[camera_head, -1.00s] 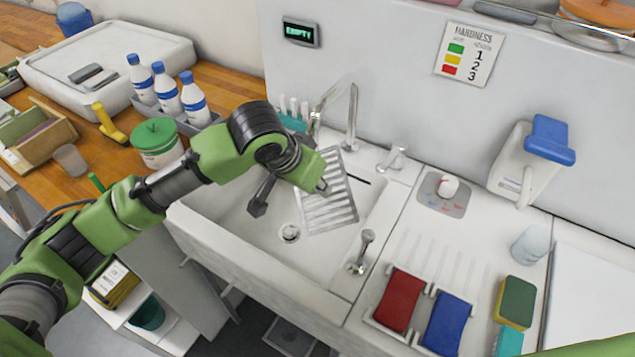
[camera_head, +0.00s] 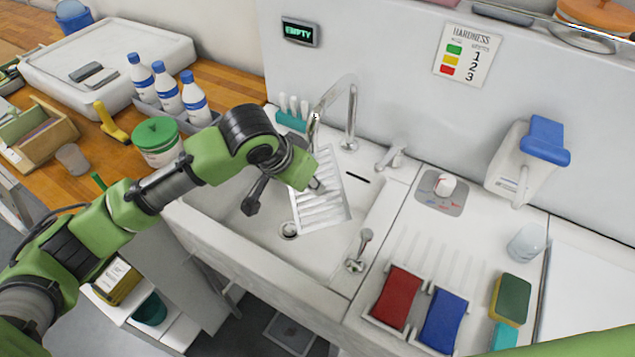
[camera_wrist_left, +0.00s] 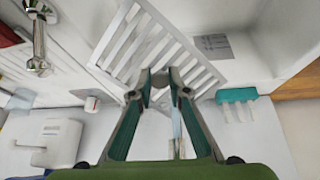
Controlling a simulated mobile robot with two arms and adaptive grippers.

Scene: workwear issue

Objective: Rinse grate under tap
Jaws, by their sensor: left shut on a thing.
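The grate (camera_head: 334,213) is a pale slatted panel, held tilted inside the white sink (camera_head: 240,222). My left gripper (camera_head: 316,187) is shut on the grate near its upper middle. In the left wrist view the gripper's fingertips (camera_wrist_left: 160,78) meet at the edge of the grate (camera_wrist_left: 140,48). The chrome tap (camera_head: 350,95) arches over the back of the sink, its spout end above the grate's upper end. I cannot tell whether water is running. My right gripper is not in view.
A drain (camera_head: 289,230) and a chrome fitting (camera_head: 357,250) lie near the grate. A teal holder (camera_head: 291,120) stands behind the sink. Red (camera_head: 396,298) and blue (camera_head: 443,318) pads sit on the drainboard at right. Bottles (camera_head: 168,97) and a green-lidded tub (camera_head: 157,140) stand at left.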

